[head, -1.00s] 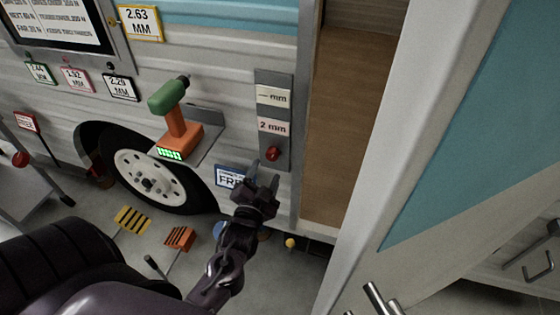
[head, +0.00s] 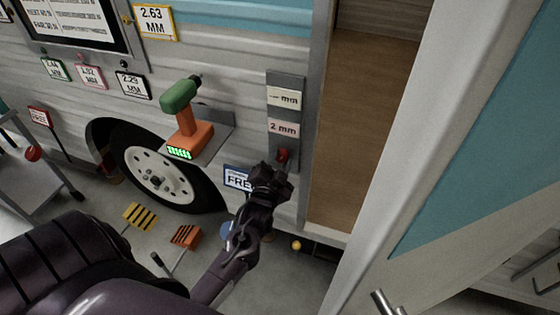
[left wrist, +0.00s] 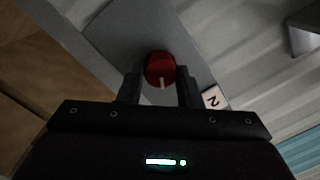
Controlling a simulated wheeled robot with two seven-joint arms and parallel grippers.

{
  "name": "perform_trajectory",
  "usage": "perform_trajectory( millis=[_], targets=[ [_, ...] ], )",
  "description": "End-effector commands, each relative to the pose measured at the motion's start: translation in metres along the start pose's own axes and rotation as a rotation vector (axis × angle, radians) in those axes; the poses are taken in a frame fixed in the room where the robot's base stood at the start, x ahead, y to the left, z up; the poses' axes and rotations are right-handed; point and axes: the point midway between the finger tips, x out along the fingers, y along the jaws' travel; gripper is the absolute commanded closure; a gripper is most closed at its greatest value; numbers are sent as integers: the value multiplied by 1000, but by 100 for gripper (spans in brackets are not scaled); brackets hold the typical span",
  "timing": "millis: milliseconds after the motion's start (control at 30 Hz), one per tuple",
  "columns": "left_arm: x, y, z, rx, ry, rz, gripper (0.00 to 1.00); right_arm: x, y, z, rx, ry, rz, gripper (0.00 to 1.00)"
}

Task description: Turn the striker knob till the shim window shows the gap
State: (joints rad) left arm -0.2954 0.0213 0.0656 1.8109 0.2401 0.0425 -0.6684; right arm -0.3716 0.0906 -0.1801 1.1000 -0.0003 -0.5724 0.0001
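The red striker knob (head: 283,155) sits low on a grey upright plate (head: 285,82) on the camper wall beside the doorway. Above it, one window (head: 285,98) reads "— mm" and another (head: 283,129) reads "2 mm". My left gripper (head: 281,164) is at the knob and partly covers it in the head view. In the left wrist view, the knob (left wrist: 160,68) has a pale pointer line towards me and lies between the two spread fingertips (left wrist: 159,88). I cannot tell whether the fingers touch it. My right gripper is not in view.
A green and orange drill (head: 186,115) stands on a small shelf left of the plate. Several number tags, such as "2.63 MM" (head: 153,20), hang on the wall. A blue-edged sign (head: 237,178) is beside my gripper. The open door (head: 400,150) stands at right.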

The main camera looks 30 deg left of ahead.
Motion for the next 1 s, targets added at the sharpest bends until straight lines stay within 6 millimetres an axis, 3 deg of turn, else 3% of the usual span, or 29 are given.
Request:
perform_trajectory(
  millis=[367,500,1000],
  targets=[
    [0,-1,-1,-49,-3,2,91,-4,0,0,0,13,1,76],
    [0,-2,-2,-125,-7,6,91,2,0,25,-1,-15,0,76],
    [0,-3,-2,-447,-20,17,91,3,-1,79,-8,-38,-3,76]
  ],
)
